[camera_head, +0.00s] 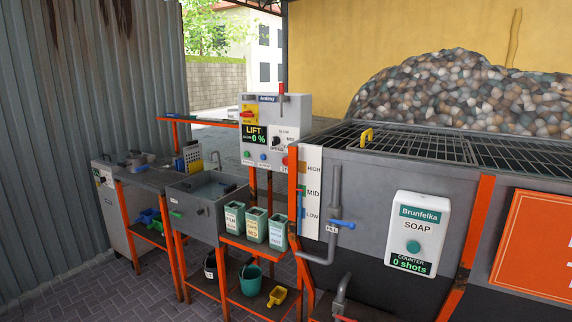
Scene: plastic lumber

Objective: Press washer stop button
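A grey control box (297,108) stands left of centre, with a "LIFT 0 %" display (255,134) and a dark speed knob (276,142) on its front. A small green button (247,154) and a blue button (263,156) sit in its lower row. A red button (285,161) sits at the row's right end, close to the white level panel; lettering below it is partly hidden, and I cannot read it for sure. Neither of my grippers is in view.
A large grey washer tank (374,190) with a grated top fills the right side. It carries a white soap dispenser (418,234) reading "0 shots". A sink (205,190) and labelled cups (255,225) stand left of it. Paved floor (90,285) is clear at lower left.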

